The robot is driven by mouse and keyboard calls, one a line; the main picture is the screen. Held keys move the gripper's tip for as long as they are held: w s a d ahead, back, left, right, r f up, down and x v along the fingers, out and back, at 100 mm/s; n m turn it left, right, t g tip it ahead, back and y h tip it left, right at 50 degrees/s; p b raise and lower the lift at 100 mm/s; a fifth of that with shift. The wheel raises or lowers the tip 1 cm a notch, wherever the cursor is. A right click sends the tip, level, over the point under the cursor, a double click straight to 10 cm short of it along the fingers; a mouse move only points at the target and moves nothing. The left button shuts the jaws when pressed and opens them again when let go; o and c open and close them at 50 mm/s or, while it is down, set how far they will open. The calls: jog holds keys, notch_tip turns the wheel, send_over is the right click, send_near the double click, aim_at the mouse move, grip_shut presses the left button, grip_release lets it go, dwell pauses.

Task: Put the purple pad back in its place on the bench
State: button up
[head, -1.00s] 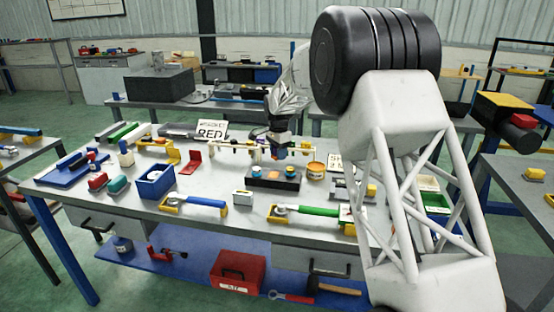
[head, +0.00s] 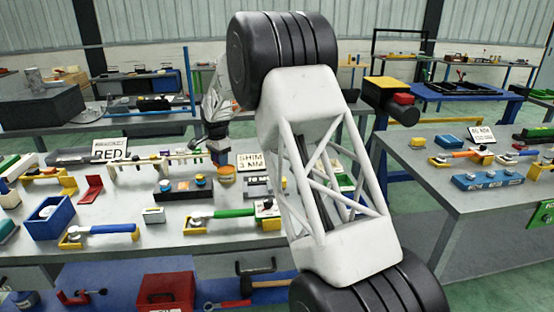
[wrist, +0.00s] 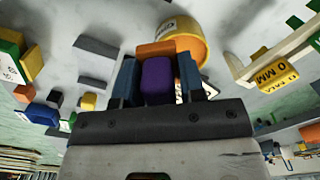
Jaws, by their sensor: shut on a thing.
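The purple pad (wrist: 157,80) is between the two blue-dark fingers of my gripper (wrist: 157,84) in the wrist view. My gripper is shut on it. An orange piece (wrist: 158,48) shows just beyond the pad; I cannot tell whether it is joined to it. In the head view my gripper (head: 219,153) is over the workbench (head: 165,222), close to a yellow-orange tin (head: 227,178). The pad cannot be made out in the head view, and I cannot tell which spot on the bench is its place.
A rail rack (head: 150,165) is behind, and a green-handled tool (head: 233,213) is in front. Another bench (head: 470,190) stands right.

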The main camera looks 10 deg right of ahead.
jog(key=w+d+f+m, duration=0.1)
jog(key=d, duration=0.7)
jog(key=w+d+f+m, duration=0.1)
jog(key=d+f, duration=0.1)
jog(key=d, duration=0.7)
jog(key=w+d+f+m, duration=0.1)
jog(key=d, duration=0.7)
jog(key=shift+w+d+f, duration=0.25)
jog(key=shift+w+f, duration=0.25)
jog(key=shift+w, duration=2.4)
jog(key=shift+w+f, duration=0.2)
jog(key=shift+w, duration=2.5)
jog(key=shift+w+f, duration=0.25)
jog(key=shift+w, duration=2.4)
jog(key=shift+f, duration=1.75)
jog(key=shift+f, duration=0.2)
jog(key=o, duration=0.9)
